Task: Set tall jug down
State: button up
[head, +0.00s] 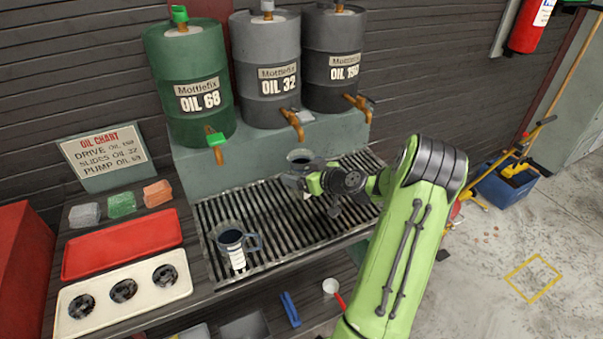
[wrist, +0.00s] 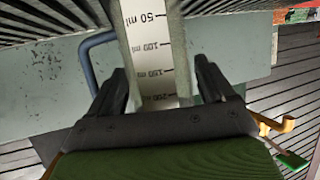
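A grey jug with a dark opening (head: 300,156) is upright at the back of the drip grate (head: 262,205), below the OIL 32 tap. Its body and white millilitre scale (wrist: 155,45) fill the middle of the wrist view, with a blue handle (wrist: 92,50) to the left. A second jug (head: 229,241) with a blue handle and white scale stands at the grate's front left.
Three oil drums, OIL 68 (head: 190,85), OIL 32 (head: 266,70) and OIL 150 (head: 334,60), stand behind with taps overhanging the grate. A red tray (head: 120,245) and a cream tray (head: 125,300) lie left. The grate between the two jugs is clear.

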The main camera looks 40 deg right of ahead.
jog(key=shift+o, duration=0.6)
jog(key=shift+r, duration=0.1)
jog(key=shift+s+r+p, duration=0.15)
jog(key=shift+r+p, duration=0.05)
jog(key=shift+p, duration=0.1)
jog(key=v, duration=1.1)
jog(key=w+a+r+n+g+y, duration=0.1)
jog(key=a+r+g, duration=0.15)
jog(key=a, duration=0.75)
jog(key=a+r+n+g+y, duration=0.15)
jog(key=a+g, duration=0.25)
jog(key=a, duration=0.5)
jog(key=s+a+r+m+h, duration=0.1)
jog(key=s+a+r, duration=0.1)
jog(key=s+a, duration=0.3)
jog(key=s+a+r+m+g+h, duration=0.1)
jog(key=s+a+r+m+h, duration=0.1)
jog(key=s+a, duration=0.4)
jog(key=s+r, duration=0.1)
jog(key=s, duration=0.4)
jog(key=shift+s+a+p, duration=0.3)
jog(key=shift+p, duration=0.05)
